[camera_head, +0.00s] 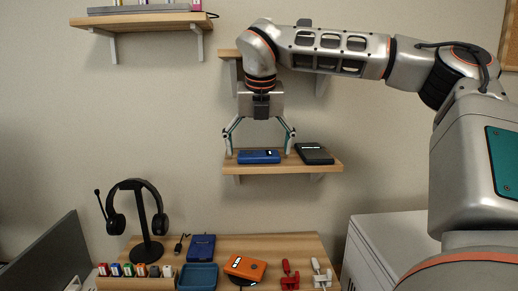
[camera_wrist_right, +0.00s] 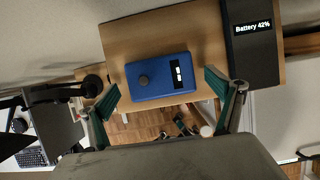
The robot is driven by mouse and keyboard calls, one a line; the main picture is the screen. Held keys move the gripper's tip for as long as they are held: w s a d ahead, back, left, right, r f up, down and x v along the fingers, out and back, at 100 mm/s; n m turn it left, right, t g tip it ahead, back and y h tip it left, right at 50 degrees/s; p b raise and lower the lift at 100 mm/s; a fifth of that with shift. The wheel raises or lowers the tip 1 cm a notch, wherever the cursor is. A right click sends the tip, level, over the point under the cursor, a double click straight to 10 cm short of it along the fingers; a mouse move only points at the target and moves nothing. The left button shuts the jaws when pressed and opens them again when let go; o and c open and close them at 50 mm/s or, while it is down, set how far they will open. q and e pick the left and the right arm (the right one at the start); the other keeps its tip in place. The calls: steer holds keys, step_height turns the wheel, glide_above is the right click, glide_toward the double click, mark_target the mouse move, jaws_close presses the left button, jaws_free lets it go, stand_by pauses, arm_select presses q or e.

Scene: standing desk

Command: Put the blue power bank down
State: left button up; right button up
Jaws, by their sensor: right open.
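The blue power bank (camera_head: 259,157) lies flat on the lower wall shelf (camera_head: 282,168). In the right wrist view the blue power bank (camera_wrist_right: 160,77) shows a round dark knob and a small dark display on its top. My right gripper (camera_head: 259,150) is open around it from above, one finger to each side. In the right wrist view the right gripper's fingers (camera_wrist_right: 163,105) stand apart, with gaps between them and the power bank. My left gripper is not in either view.
A black power bank (camera_head: 314,153) lies right of the blue one on the shelf, close to my right finger; its display reads "Battery 42%" (camera_wrist_right: 252,28). Below, the desk holds a headset stand (camera_head: 150,225), a dark blue device (camera_head: 201,247), a blue tray (camera_head: 198,277) and an orange device (camera_head: 245,267).

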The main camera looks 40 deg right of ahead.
steer(key=s+a, duration=0.2)
steer(key=s+a+r+b, duration=0.1)
steer(key=s, duration=0.1)
steer(key=shift+s+a, duration=0.2)
steer(key=shift+a, duration=0.2)
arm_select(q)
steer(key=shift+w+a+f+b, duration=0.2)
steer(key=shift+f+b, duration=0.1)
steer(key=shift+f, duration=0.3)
arm_select(e)
steer(key=s+a, duration=0.4)
steer(key=s, duration=0.1)
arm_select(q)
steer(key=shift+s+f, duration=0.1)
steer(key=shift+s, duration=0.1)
arm_select(e)
steer(key=shift+a, duration=0.1)
